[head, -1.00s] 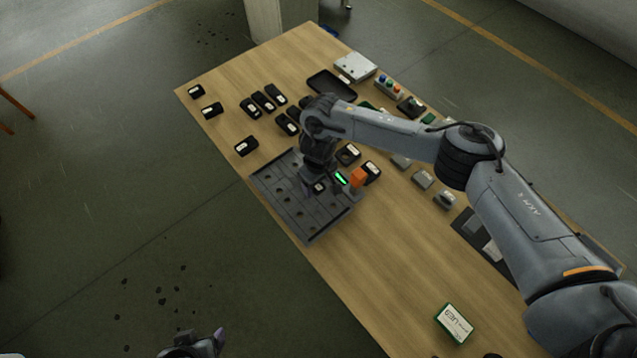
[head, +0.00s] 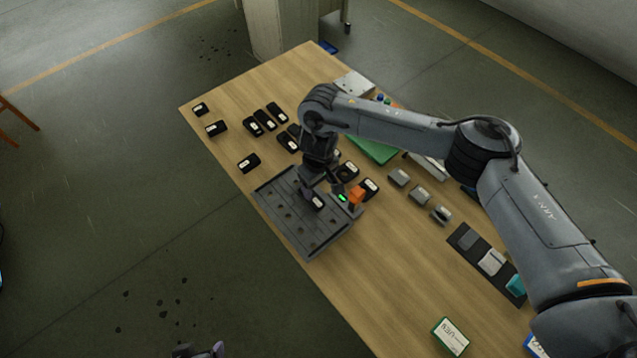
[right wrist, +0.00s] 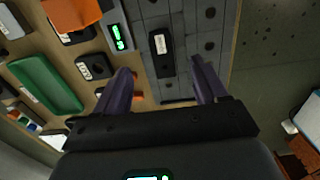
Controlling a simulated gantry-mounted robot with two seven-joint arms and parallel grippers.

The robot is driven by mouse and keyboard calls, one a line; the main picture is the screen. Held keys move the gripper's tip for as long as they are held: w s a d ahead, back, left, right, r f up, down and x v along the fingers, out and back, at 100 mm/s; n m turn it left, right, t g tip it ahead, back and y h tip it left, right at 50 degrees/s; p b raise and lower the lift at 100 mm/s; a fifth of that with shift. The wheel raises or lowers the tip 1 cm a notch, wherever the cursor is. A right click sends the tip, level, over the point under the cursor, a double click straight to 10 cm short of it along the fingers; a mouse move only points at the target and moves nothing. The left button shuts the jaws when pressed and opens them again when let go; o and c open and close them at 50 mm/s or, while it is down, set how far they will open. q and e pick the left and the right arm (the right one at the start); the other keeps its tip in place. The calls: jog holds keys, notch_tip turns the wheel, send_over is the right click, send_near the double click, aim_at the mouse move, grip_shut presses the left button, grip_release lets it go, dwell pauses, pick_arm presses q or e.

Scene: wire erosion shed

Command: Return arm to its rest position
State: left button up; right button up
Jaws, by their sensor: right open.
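My right arm reaches in from the right in the head view. Its gripper (head: 322,187) is over the grey holed plate (head: 290,227) near the table's left edge. In the right wrist view the gripper (right wrist: 161,70) has its two dark fingers spread apart with nothing between them. A black block with a white label (right wrist: 161,52) lies on the plate (right wrist: 156,10) beyond the fingertips; it also shows just under the gripper in the head view (head: 318,202). Only a small part of my left gripper (head: 202,350) shows at the bottom edge.
Several black labelled blocks (head: 248,162) lie on the wooden table (head: 380,270). A green board (head: 373,149) lies behind my right arm.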

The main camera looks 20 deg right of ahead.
jog(key=s+a+f+n+y, duration=0.1)
jog(key=a, duration=0.3)
jog(key=s+a+f+n+y, duration=0.1)
jog(key=s+a+f, duration=0.1)
jog(key=a, duration=0.2)
jog(key=s+a+f+n+t+y, duration=0.1)
jog(key=a+f, duration=0.1)
jog(key=a, duration=0.3)
jog(key=shift+s+n, duration=0.35)
jog(key=shift+n, duration=0.05)
jog(key=s+a+r+n+t+y, duration=0.1)
jog(key=s+a+r+t+y, duration=0.15)
jog(key=a, duration=0.35)
jog(key=s+a+r+n+t+y, duration=0.1)
jog(key=s+a+y, duration=0.15)
jog(key=a, duration=0.45)
jog(key=s+d+r+m+t+h, duration=0.1)
jog(key=s+d+m+h, duration=0.1)
jog(key=d, duration=0.4)
jog(key=s+d+r+m+t+h, duration=0.2)
jog(key=d, duration=0.4)
jog(key=s+d+f+m+g+h, duration=0.1)
jog(key=s+d+m+g+h, duration=0.1)
jog(key=s+d, duration=0.6)
jog(key=s+d+f+m+g+h, duration=0.15)
jog(key=s+d, duration=0.35)
jog(key=d, duration=0.5)
notch_tip(320, 180, up, 29)
jog(key=p, duration=2.9)
